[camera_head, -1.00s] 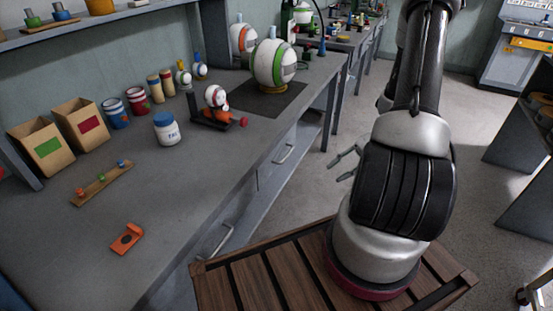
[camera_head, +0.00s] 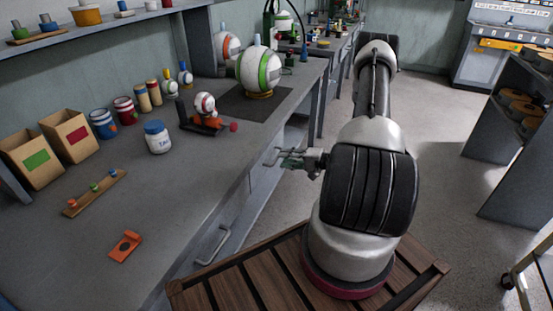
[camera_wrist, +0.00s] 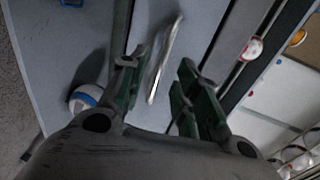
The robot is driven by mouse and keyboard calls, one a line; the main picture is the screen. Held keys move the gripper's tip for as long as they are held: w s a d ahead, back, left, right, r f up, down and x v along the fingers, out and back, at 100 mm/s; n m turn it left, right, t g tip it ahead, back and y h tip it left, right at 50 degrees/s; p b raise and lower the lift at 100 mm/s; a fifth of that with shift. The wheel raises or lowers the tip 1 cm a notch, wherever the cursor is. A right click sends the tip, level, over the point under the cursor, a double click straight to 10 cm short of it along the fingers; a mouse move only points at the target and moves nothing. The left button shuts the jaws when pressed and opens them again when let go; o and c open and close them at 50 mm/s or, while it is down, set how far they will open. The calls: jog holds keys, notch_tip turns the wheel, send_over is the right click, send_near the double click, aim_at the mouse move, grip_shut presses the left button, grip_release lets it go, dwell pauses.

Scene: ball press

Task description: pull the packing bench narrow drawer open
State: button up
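The packing bench (camera_head: 95,255) runs along the left with grey drawer fronts below its top. A pale bar handle (camera_wrist: 166,58) stands on a grey front in the wrist view; it also shows at my fingertips in the head view (camera_head: 271,155). Its drawer looks closed. Another handle (camera_head: 214,244) is on the nearer front. I cannot tell which drawer is the narrow one. My gripper (camera_head: 288,160) is open at the farther front. In the wrist view, my gripper (camera_wrist: 160,92) has its green-padded fingers either side of the handle's line; contact is not visible.
On the bench top are a white jar (camera_head: 158,137), an orange block (camera_head: 125,246), two cardboard boxes and a green-banded ball (camera_head: 259,70) on a dark mat. A dark shelf rack (camera_head: 515,135) stands at the right.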

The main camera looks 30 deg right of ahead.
aim_at(277, 158)
jog(key=shift+x, duration=2.15)
grip_shut()
